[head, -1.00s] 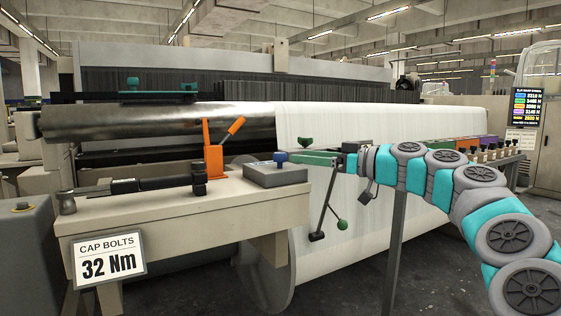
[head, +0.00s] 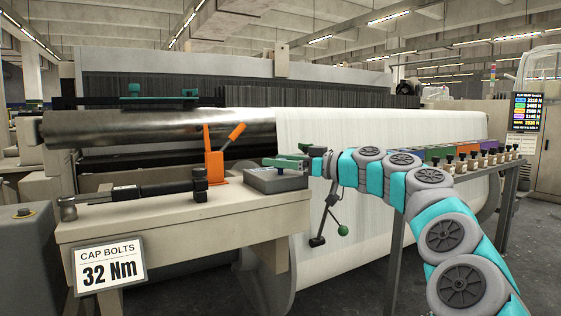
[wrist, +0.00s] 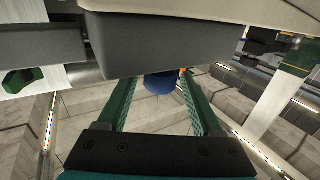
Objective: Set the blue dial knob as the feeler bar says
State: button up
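My gripper (head: 284,162) is open, with its green fingers above the top of a grey box (head: 272,181) at the right end of the beige bench. In the wrist view the blue dial knob (wrist: 158,84) sits between my fingertips (wrist: 161,79), with a small gap visible on each side. The grey box (wrist: 135,45) hides part of the knob there. In the head view my fingers hide the knob. A hanging black rod (head: 326,220) with a green ball shows beside the roll; I cannot tell whether it is the feeler bar.
A "CAP BOLTS 32 Nm" sign (head: 108,266) hangs in front. A white warp roll (head: 400,130) is behind my arm. A lit number board (head: 526,112) stands right.

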grip_shut()
dwell(0.3)
jog(key=shift+f, duration=0.1)
jog(key=shift+f+m+t+b, duration=0.15)
jog(key=shift+m+t+b, duration=0.25)
jog(key=shift+b, duration=0.6)
jog(key=shift+r+m+t+h+b, duration=0.2)
jog(key=shift+m+t+h+b, duration=0.1)
jog(key=shift+t+h+b, duration=0.4)
jog(key=shift+o, duration=0.6)
grip_release()
